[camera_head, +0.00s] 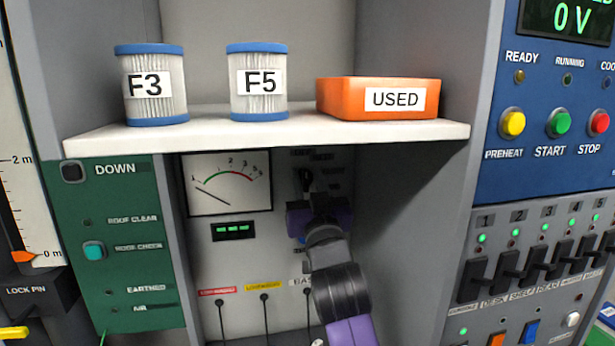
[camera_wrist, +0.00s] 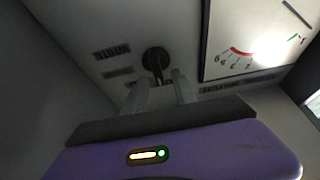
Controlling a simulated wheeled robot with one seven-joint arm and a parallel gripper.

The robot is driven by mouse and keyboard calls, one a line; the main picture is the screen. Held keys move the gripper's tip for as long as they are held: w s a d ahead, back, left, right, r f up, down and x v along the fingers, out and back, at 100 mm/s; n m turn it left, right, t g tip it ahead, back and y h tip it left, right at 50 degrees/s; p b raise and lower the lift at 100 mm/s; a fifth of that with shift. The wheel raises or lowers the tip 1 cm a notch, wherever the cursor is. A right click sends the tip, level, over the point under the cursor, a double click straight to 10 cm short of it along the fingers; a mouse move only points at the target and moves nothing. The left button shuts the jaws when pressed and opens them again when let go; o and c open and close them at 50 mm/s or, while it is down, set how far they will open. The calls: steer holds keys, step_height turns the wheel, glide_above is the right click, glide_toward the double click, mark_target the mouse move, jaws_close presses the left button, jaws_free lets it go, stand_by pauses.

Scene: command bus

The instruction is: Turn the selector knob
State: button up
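The selector knob (camera_wrist: 156,62) is a round black knob with a bar-like grip on a pale panel, ahead of my fingers in the wrist view. In the head view the knob (camera_head: 305,178) shows as a dark shape just above my gripper (camera_head: 312,208), partly covered. In the wrist view my gripper (camera_wrist: 159,82) has its two grey fingers apart, one on each side of the knob's lower part. I cannot tell whether they touch it. Small label plates lie around the knob, too blurred to read fully.
A shelf (camera_head: 400,131) overhangs the recess, holding filters F3 (camera_head: 155,85) and F5 (camera_head: 258,85) and an orange USED bin (camera_head: 345,99). A gauge (camera_head: 228,183) sits left of the knob. A grey side wall (camera_head: 405,220) stands close on the right.

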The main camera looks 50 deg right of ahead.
steer(key=shift+c, duration=0.4)
jaws_close()
steer(key=shift+f+m+b, duration=0.15)
steer(key=shift+m+b, duration=0.15)
steer(key=shift+b, duration=0.35)
steer(key=shift+f+m+h+b, duration=0.1)
steer(key=shift+m+h+b, duration=0.2)
steer(key=shift+b, duration=0.2)
steer(key=m+g+b, duration=0.1)
steer(key=m+b, duration=0.1)
steer(key=b, duration=0.2)
steer(key=shift+f+m+h, duration=0.1)
steer(key=shift+m+h, duration=0.2)
steer(key=shift+h, duration=0.1)
steer(key=m+g+b, duration=0.1)
steer(key=m+b, duration=0.1)
steer(key=m+g+h+b, duration=0.1)
steer(key=m+b, duration=0.1)
steer(key=shift+s+d+h+b, duration=0.15)
steer(key=shift+d+h+b, duration=0.05)
steer(key=shift+h+b, duration=0.15)
steer(key=m+g+b, duration=0.1)
steer(key=m+b, duration=0.1)
steer(key=m, duration=0.1)
steer(key=shift+d+g+h+b, duration=0.1)
steer(key=shift+g+h+b, duration=0.15)
steer(key=shift+g+b, duration=0.05)
steer(key=shift+s+r+m, duration=0.1)
steer(key=shift+r+m, duration=0.1)
steer(key=shift+m, duration=0.1)
